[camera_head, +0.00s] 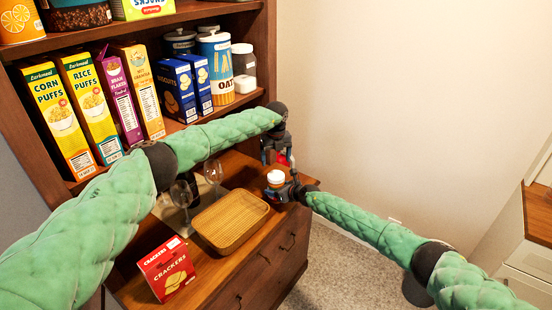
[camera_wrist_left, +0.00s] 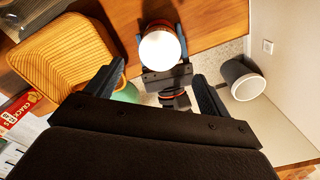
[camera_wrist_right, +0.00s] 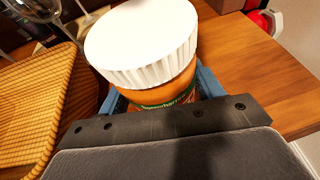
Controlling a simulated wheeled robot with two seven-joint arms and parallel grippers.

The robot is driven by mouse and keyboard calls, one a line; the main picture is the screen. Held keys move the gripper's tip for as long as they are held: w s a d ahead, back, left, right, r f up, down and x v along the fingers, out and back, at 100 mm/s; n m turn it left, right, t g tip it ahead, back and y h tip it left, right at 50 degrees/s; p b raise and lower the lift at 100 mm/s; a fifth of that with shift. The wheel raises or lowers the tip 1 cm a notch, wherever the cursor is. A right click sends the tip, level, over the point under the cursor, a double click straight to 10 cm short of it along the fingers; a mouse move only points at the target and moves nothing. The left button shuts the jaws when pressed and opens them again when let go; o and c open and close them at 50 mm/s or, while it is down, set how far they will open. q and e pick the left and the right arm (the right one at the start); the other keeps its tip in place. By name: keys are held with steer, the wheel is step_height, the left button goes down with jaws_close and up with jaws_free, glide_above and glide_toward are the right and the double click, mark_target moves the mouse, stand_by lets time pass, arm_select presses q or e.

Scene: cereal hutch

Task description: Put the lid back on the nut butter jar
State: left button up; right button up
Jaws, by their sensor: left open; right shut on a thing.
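The nut butter jar (camera_wrist_right: 165,95), orange-brown with a green label band, stands upright at the counter's right end. The white ribbed lid (camera_wrist_right: 142,40) sits on top of its mouth; I cannot tell whether it is tight. In the head view the jar (camera_head: 276,185) is small, with the lid (camera_head: 276,175) on top. My right gripper (camera_head: 287,189) is shut around the jar's body from the right. My left gripper (camera_head: 276,153) is open and empty, above and behind the jar. In the left wrist view the lid (camera_wrist_left: 160,49) lies beyond the open left fingers (camera_wrist_left: 160,85).
A wooden tray (camera_head: 205,222) lies left of the jar, with wine glasses (camera_head: 213,171) behind it and a red crackers box (camera_head: 168,270) in front. The shelf (camera_head: 185,125) above holds cereal boxes and canisters. A grey bin (camera_wrist_left: 241,78) stands on the floor at the right.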

mark_target(276, 175)
arm_select(q)
steer(key=n, duration=0.3)
stand_by(0.5)
steer(key=shift+f, duration=4)
